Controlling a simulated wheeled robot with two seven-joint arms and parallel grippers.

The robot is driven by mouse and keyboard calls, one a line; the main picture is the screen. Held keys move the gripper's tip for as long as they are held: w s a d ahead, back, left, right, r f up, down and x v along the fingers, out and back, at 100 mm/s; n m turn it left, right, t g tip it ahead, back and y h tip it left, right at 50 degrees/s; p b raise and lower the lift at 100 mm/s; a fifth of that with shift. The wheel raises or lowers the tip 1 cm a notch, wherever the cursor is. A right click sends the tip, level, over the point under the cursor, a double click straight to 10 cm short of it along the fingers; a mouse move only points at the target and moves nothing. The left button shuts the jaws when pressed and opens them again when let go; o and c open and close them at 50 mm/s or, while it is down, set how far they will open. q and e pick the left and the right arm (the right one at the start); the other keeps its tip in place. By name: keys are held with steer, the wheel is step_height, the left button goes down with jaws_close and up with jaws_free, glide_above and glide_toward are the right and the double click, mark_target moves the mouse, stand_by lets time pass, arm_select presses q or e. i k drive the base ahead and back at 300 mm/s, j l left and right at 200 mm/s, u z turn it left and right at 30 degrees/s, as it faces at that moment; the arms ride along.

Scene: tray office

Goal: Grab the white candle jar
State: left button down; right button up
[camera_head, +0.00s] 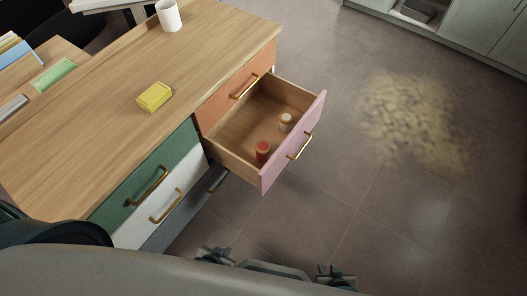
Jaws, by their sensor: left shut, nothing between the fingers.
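A small whitish jar with a tan top (287,122) stands upright inside the open drawer, towards its far right corner. It is the likely white candle jar, but it is too small to make out details. A red jar (262,151) stands nearer in the same drawer, close to the pink front. The two jars are apart. Neither of my grippers can be made out in the head view.
The open drawer (297,152) has a pink front and a brass handle. A yellow box (154,96) and a white mug (168,15) stand on the wooden desk (100,130).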

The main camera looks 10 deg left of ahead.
mark_target(285, 119)
steer(key=i+l+u, duration=0.1)
steer(key=l, duration=0.25)
steer(key=i+l+u, duration=0.15)
steer(key=i+l, duration=0.15)
steer(key=i+l+u, duration=0.1)
steer(key=l, duration=0.3)
steer(key=i+l+u, duration=0.1)
steer(key=l, duration=0.3)
steer(key=i, duration=0.1)
